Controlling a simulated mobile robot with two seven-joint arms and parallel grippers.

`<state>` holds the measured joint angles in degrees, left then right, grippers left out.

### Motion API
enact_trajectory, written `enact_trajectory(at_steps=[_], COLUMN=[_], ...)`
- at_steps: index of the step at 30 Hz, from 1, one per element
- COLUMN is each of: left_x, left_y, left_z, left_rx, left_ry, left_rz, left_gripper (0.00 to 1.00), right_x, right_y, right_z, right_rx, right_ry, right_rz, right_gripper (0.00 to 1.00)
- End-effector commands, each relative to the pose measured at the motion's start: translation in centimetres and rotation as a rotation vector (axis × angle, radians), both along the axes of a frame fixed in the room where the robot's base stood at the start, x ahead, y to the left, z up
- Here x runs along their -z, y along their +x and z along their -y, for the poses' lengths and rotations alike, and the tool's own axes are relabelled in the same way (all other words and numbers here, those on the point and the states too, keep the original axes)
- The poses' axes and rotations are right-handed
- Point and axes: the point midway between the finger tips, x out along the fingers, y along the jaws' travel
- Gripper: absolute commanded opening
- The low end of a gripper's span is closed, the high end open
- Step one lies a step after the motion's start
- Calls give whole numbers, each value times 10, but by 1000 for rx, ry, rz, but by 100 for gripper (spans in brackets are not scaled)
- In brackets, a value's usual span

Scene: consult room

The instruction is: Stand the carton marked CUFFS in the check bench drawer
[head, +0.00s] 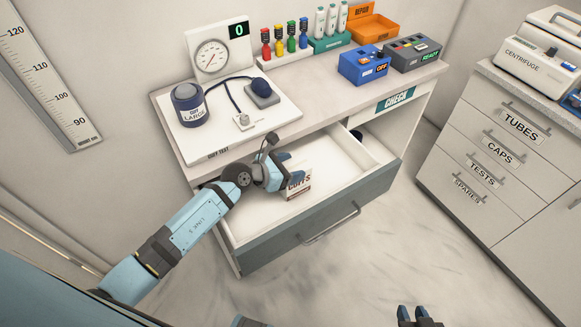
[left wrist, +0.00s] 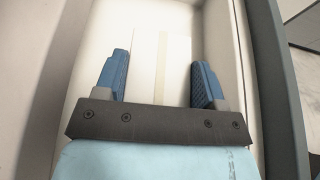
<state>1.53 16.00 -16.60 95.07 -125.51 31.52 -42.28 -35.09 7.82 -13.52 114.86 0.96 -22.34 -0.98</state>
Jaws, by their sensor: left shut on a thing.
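The check bench drawer (head: 375,203) is pulled open in the head view. The white carton with dark CUFFS lettering (head: 299,190) is inside the drawer's larger compartment and looks upright. My left gripper (head: 288,172) reaches into the drawer from the left and is shut on the carton, hiding part of it. In the left wrist view, the carton's pale top with a tape strip (left wrist: 163,70) lies between the left fingers (left wrist: 160,80). I cannot tell whether the carton's base touches the drawer floor. My right gripper (head: 415,317) shows at the bottom edge, empty, its two fingertips apart.
A divider (head: 355,150) splits off a narrow right compartment holding a dark round thing (head: 357,135). The bench top bears a cuff tester board (head: 275,118), a gauge (head: 212,55), coloured bottles and boxes. A cabinet (head: 480,150) stands at the right. Floor in front is clear.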

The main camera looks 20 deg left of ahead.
Motion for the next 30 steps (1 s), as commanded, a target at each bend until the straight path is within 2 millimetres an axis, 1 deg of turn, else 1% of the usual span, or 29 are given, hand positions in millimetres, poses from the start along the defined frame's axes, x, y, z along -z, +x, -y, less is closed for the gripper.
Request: enact_trajectory(at_steps=[4, 5, 6, 8, 15, 18, 20, 23, 30], left_x=[3, 3, 2, 2, 2, -2, -2, -8, -27], left_y=[0, 0, 0, 0, 0, 0, -5, -17, -56], left_z=[0, 0, 0, 0, 0, 0, -4, -13, -44], left_rx=[0, 0, 0, 0, 0, 0, -1, -1, 1], left_ry=[0, 0, 0, 0, 0, 0, 2, 2, 3], left_rz=[0, 0, 0, 0, 0, 0, -1, -1, -1], left_gripper=[22, 66, 75, 89, 89, 89, 89, 89, 89], right_x=[2, 2, 2, 2, 3, 1, 2, 1, 1], right_y=[0, 0, 0, -1, -1, -1, -1, -1, -1], right_z=[0, 0, 0, 0, 0, 1, 1, 1, 2], right_rx=[1, 0, 0, 0, 0, 1, 1, 2, 1], right_ry=[1, 0, 0, 0, -1, -2, -2, -2, -5], right_rz=[-1, -2, -3, -4, -5, -5, -5, -5, -4], right_gripper=[33, 33, 33, 33, 33, 33, 33, 33, 33])
